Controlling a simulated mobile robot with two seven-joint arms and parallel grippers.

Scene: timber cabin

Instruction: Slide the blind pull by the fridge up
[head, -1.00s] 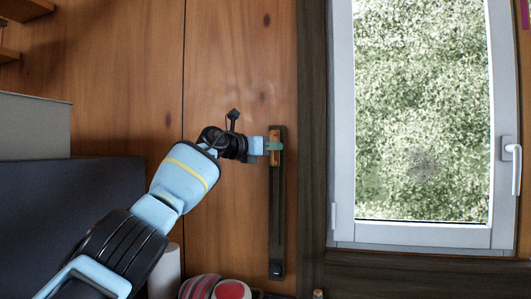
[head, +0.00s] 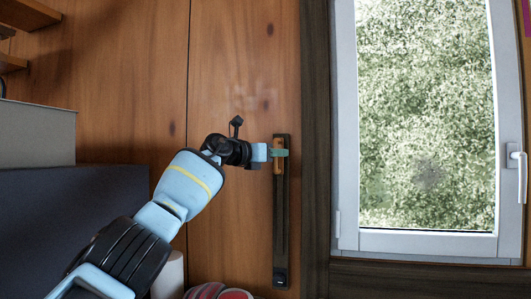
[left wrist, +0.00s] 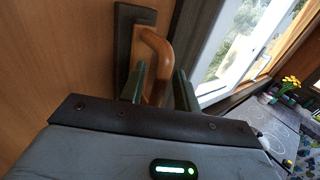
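The blind pull is a wooden handle (head: 278,168) on a dark upright track (head: 280,220) fixed to the wood-panelled wall. The handle is near the top of the track. My left gripper (head: 280,153) reaches it from the left, its green fingers across the handle's middle. In the left wrist view the curved handle (left wrist: 156,46) stands out from the track (left wrist: 124,45) and runs down between the two fingers (left wrist: 160,88). The fingers lie close on both sides of it, so the gripper looks shut on it. My right gripper is not in view.
A window (head: 425,120) with a white handle (head: 519,175) is right of the track, past a dark post (head: 316,140). A grey and dark-blue block, perhaps the fridge (head: 75,215), is at the left. A white roll (head: 169,274) and red round items (head: 235,294) are below.

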